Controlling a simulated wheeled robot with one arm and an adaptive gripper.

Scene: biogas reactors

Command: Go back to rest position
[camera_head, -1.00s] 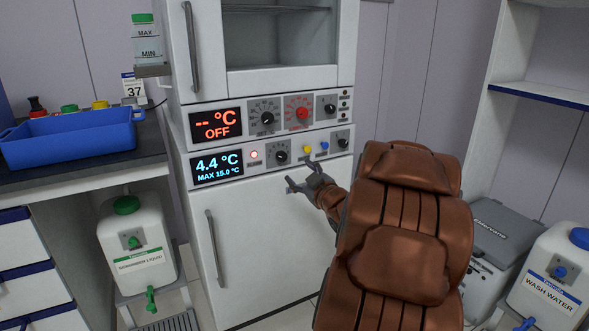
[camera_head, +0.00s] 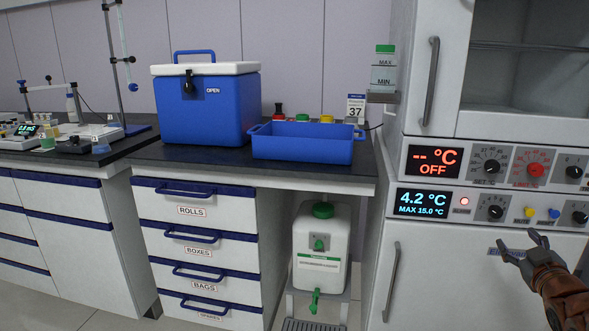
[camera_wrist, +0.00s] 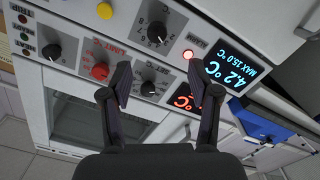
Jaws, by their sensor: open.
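My gripper (camera_head: 524,246) is at the lower right of the head view, in front of the white cabinet's lower door (camera_head: 440,275). Its two fingers are spread apart with nothing between them. It appears apart from the cabinet's control panel (camera_head: 478,209). The wrist view shows both fingertips of the gripper (camera_wrist: 163,85) against the tilted panel, with its knobs, red alarm light (camera_wrist: 188,54) and blue display (camera_wrist: 232,66). The lower display reads 4.2 °C and the upper one (camera_head: 434,161) reads OFF. Most of my arm is outside the head view.
A dark bench holds a blue cooler box (camera_head: 205,110), a blue tray (camera_head: 305,148) and lab instruments at the left. White labelled drawers (camera_head: 200,240) and a green-capped canister (camera_head: 320,245) stand below. Floor shows at the lower left.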

